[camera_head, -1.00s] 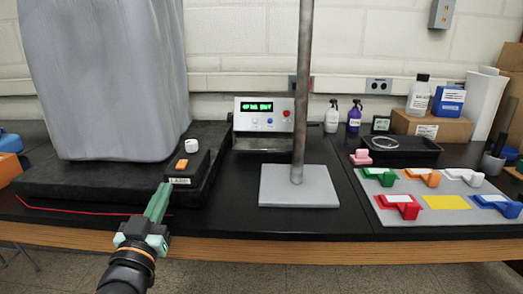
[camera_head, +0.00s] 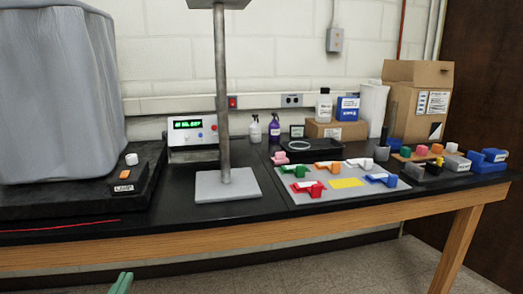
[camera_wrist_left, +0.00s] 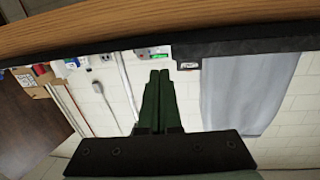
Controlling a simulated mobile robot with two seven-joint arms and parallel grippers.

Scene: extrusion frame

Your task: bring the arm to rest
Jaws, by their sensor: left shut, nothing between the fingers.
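My left gripper (camera_head: 122,284) shows only as a green fingertip at the bottom edge of the head view, below and in front of the table edge. In the left wrist view its two green fingers (camera_wrist_left: 159,76) are together with nothing between them. The wrist view appears upside down, with the wooden table edge (camera_wrist_left: 120,24) across its top. The rest of the left arm is out of the head view. My right gripper is in neither view.
The black table (camera_head: 262,215) carries a metal post on a grey base (camera_head: 228,185), a grey covered block (camera_head: 55,95), a power unit (camera_head: 192,131) and a mat with coloured pieces (camera_head: 345,195). A cardboard box (camera_head: 418,100) stands at the right. The space in front of the table looks clear.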

